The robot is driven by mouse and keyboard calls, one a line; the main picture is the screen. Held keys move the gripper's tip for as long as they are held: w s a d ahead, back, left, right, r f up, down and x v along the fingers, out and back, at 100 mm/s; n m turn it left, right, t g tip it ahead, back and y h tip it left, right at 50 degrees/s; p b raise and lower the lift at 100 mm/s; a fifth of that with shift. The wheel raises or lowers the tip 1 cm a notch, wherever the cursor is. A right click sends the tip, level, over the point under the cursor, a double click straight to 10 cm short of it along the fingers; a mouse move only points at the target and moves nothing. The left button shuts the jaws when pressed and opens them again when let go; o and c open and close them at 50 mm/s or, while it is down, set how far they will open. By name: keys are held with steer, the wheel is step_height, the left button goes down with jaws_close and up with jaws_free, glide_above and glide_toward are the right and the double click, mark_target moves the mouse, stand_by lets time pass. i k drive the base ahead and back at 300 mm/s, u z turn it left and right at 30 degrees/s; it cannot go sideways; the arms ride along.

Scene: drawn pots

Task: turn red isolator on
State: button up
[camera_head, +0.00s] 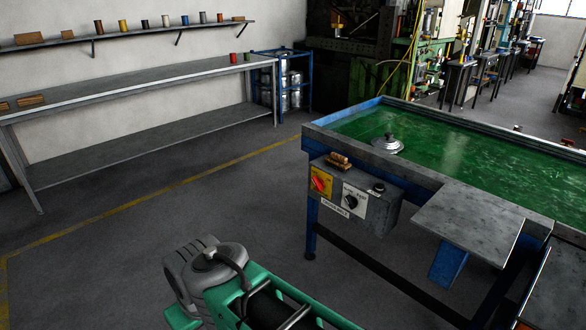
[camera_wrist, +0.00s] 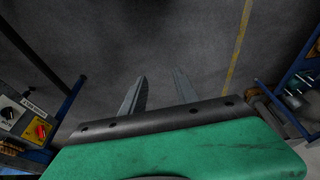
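The red isolator (camera_head: 319,183) is a red rotary handle on a yellow plate, on the left of the front face of a grey control box (camera_head: 375,213). Its handle looks slanted; its switch position is too small to read. It also shows in the wrist view (camera_wrist: 41,131) at the far left, turned on its side. My gripper (camera_wrist: 160,76) shows in the wrist view with two fingers apart and nothing between them. It points over bare floor, well away from the isolator. In the head view my arm is at the bottom, left of the box, and the fingers are not clear.
A black rotary switch (camera_head: 351,202) on a white plate is right beside the isolator. Brown pieces (camera_head: 338,161) lie on top of the box. The box hangs under a green-topped table (camera_head: 450,150) with a grey side plate (camera_head: 468,222). The floor (camera_head: 190,215) left of it is clear.

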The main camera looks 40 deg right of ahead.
mark_target(319, 183)
steer(key=z, duration=0.2)
steer(key=i, duration=1.65)
steer(key=z, duration=0.15)
